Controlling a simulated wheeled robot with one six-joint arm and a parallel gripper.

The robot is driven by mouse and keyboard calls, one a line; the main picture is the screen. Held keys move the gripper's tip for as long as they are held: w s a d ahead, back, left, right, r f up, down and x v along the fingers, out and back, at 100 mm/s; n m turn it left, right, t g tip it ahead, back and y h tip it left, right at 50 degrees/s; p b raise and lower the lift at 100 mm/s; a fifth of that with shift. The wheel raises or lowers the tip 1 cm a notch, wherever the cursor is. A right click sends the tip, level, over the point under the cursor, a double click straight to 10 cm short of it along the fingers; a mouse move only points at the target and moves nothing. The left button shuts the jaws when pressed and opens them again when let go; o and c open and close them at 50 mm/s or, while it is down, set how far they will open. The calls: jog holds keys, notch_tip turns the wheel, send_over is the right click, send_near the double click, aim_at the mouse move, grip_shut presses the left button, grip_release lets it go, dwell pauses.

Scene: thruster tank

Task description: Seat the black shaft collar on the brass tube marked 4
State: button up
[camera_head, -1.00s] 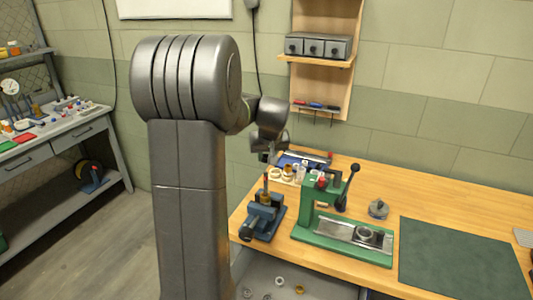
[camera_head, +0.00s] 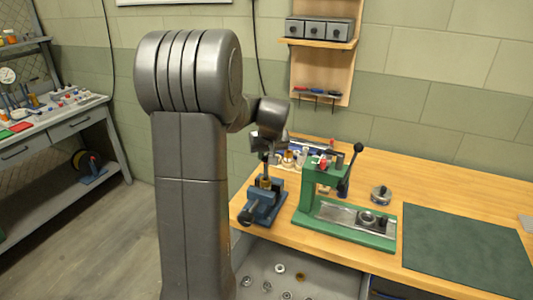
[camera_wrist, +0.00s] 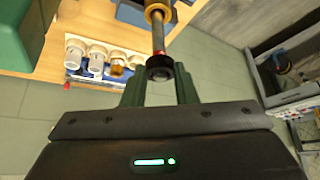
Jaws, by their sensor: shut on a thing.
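My gripper (camera_wrist: 160,88) is shut on the black shaft collar (camera_wrist: 159,73), a small dark ring at its fingertips in the wrist view. A thin grey shaft (camera_wrist: 158,38) runs from the collar's place up to a brass piece (camera_wrist: 157,10) at the top edge. I cannot tell whether the collar is around the shaft or just in line with it. In the head view a brass tube (camera_head: 265,182) stands upright in a blue vise (camera_head: 264,204), with my wrist just above it. The collar is too small to make out there, and no number 4 is readable.
A green press (camera_head: 345,228) with a black lever stands close to the right of the vise. Several pale and brass rings and cylinders (camera_wrist: 96,55) stand in a row behind. A green mat (camera_head: 466,250) covers the bench's right. An open drawer below holds loose parts (camera_head: 280,269).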

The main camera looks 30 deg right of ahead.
jog(key=o, duration=1)
jog(key=shift+o, duration=0.2)
jog(key=b+v, duration=0.1)
jog(key=v, duration=1.3)
jog(key=shift+b, duration=0.35)
jog(key=shift+w+f, duration=0.1)
jog(key=p+x, duration=0.2)
jog(key=x, duration=1.1)
jog(key=shift+w+f, duration=0.15)
jog(key=shift+f, duration=0.25)
jog(key=shift+w+d+r+p, duration=0.1)
jog(key=shift+r+p, duration=0.45)
jog(key=shift+r, duration=0.15)
jog(key=shift+r+p, duration=0.45)
jog(key=shift+r, duration=0.35)
